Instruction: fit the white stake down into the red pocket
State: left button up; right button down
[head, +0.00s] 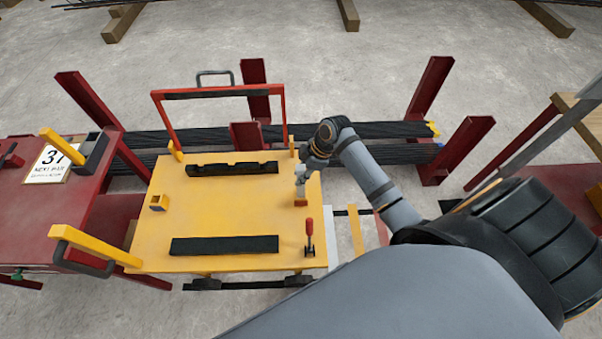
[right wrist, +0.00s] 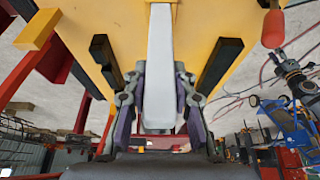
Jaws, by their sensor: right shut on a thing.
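The white stake (right wrist: 160,70) is held lengthwise between the two fingers of my right gripper (right wrist: 159,100), which is shut on it. In the head view the right gripper (head: 303,174) hangs over the right edge of the yellow table. The pale stake reaches down to the small red-brown pocket (head: 300,202) on that edge. The stake's lower end meets the pocket in the picture, but I cannot tell whether it is inside or just above. In the right wrist view the stake's far end runs toward the top edge. My left gripper is not in view.
The yellow table (head: 205,218) carries a notched black block (head: 232,168), a black bar (head: 225,245) and a small yellow block (head: 159,202). A red-handled clamp (head: 309,235) stands near the pocket. A red frame (head: 218,92) rises behind. Dark rebar lies between red posts.

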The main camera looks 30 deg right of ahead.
jog(key=shift+f+b, duration=0.3)
jog(key=shift+f, duration=0.2)
jog(key=c, duration=1)
grip_release()
jog(key=shift+f, duration=0.1)
jog(key=v, duration=1.2)
jog(key=shift+a, duration=0.1)
